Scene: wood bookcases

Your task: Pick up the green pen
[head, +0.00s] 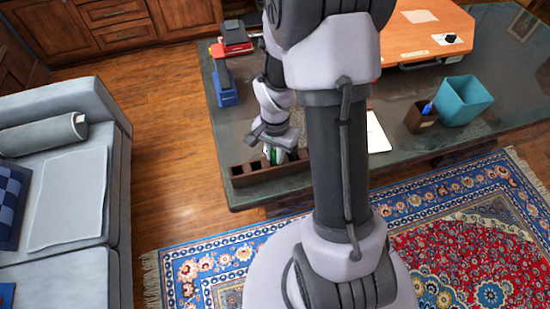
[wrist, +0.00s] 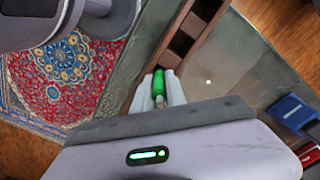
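The green pen (wrist: 158,86) stands in the wrist view between the two pale fingers of my gripper (wrist: 159,78). The fingers lie close along both sides of it and appear closed on it, with its near end pointing toward the camera. In the head view, a small part of the green pen (head: 272,155) shows beside my gripper (head: 278,150), at the brown compartment organizer (head: 245,180) on the table's near left corner. The organizer also shows in the wrist view (wrist: 188,28). The pen's lower end and its exact compartment are hidden.
The dark table (head: 400,170) holds a teal bin (head: 462,100), a brown cup (head: 420,118) with a blue item, and an orange case (head: 425,40). Blue and red objects (head: 226,85) stand at its far left edge. A grey sofa (head: 70,200) is at left.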

